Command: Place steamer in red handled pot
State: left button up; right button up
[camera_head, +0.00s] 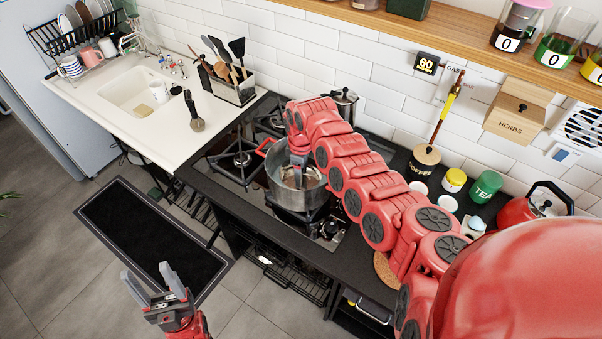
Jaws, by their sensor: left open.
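The red handled pot (281,192) is a grey metal pot on the gas hob, with a red handle showing at its upper left. A metal piece that looks like the steamer (312,181) is inside the pot, low down; whether it rests on the bottom is unclear. My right arm arches over the hob, and my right gripper (297,170) points down inside the pot's rim, at the steamer. Its fingertips are too small and partly hidden to tell their state. My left gripper (146,270) is open and empty, low over the floor in front of the counter.
A lidded metal pot (344,104) stands behind my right arm. The sink (130,92) and a utensil holder (233,90) are to the left. A coffee jar (424,162), several cups and a red kettle (536,205) stand at right. A black mat (150,235) lies on the floor.

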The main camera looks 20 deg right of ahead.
notch_tip(320, 180, up, 11)
jog(key=b, duration=0.4)
jog(key=shift+w+r, duration=0.1)
jog(key=shift+r, duration=0.5)
